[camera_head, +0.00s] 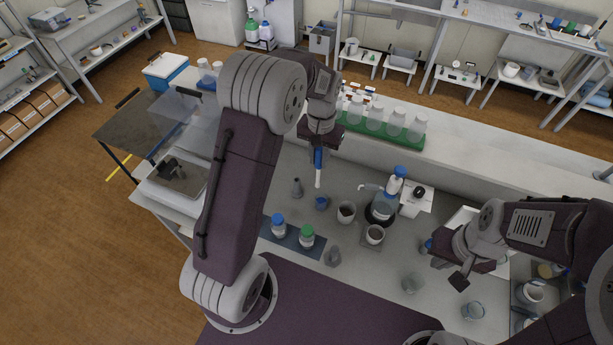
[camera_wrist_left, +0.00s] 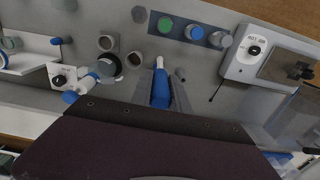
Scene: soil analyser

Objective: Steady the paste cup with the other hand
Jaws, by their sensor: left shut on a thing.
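Two pale cups with dark contents stand on the grey bench: a left cup (camera_head: 346,212) and a right cup (camera_head: 375,234) on a small square pad. I cannot tell which is the paste cup. My left gripper (camera_head: 318,160) is shut on a blue and white probe (camera_head: 318,176), held upright above the bench, left of both cups. The blue probe (camera_wrist_left: 160,90) also shows between the fingers in the left wrist view. My right gripper (camera_head: 459,281) is over the bench's right part, apart from both cups; its opening is unclear.
A blue-capped wash bottle (camera_head: 384,208) stands behind the cups. Blue- and green-capped bottles (camera_head: 306,235) stand on a dark blue mat at front left. A green rack (camera_head: 375,130) of bottles is at the back.

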